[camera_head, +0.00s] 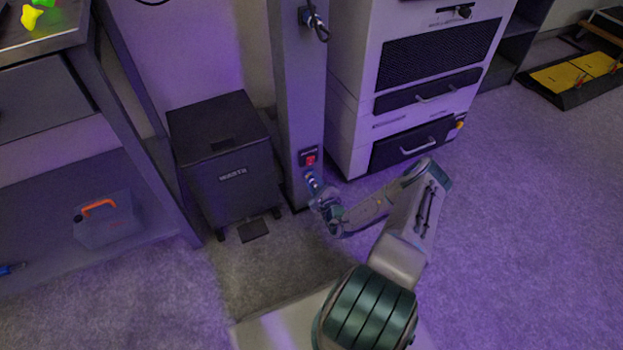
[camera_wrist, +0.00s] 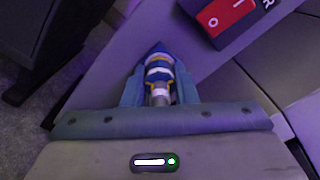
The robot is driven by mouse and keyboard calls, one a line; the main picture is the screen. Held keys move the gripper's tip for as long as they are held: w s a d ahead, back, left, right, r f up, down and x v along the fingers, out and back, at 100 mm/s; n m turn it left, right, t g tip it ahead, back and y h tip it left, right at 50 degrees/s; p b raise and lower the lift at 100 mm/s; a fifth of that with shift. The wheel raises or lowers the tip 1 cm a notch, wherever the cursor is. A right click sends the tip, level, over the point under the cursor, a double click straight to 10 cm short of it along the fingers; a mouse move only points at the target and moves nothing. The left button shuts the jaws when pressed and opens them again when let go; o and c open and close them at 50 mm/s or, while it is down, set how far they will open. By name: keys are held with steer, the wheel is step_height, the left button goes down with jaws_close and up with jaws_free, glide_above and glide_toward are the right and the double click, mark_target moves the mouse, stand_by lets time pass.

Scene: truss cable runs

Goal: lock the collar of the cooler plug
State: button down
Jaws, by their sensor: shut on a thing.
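The cooler plug (camera_wrist: 159,72) shows in the wrist view as a blue body with white and yellow bands and a metallic part nearer to me. My gripper (camera_wrist: 160,85) is shut on it, with one finger on each side. In the head view my gripper (camera_head: 316,188) is low at the front of the grey post (camera_head: 300,100), just below a red switch (camera_head: 310,158). The plug's far end points toward the post. The fingers hide its sides, and I cannot tell how the collar is turned.
A black waste bin (camera_head: 225,160) stands left of the post. A white cabinet (camera_head: 420,80) with dark drawers stands to its right. Another connector with a cable (camera_head: 314,20) is higher on the post. A workbench (camera_head: 60,110) is at the left.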

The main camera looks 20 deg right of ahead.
steer(key=shift+w+r, duration=0.1)
steer(key=shift+w, duration=0.05)
steer(key=shift+m, duration=1.5)
steer(key=c, duration=1.1)
jaws_free()
steer(key=shift+a, duration=0.15)
steer(key=shift+a, duration=0.1)
steer(key=shift+d, duration=0.25)
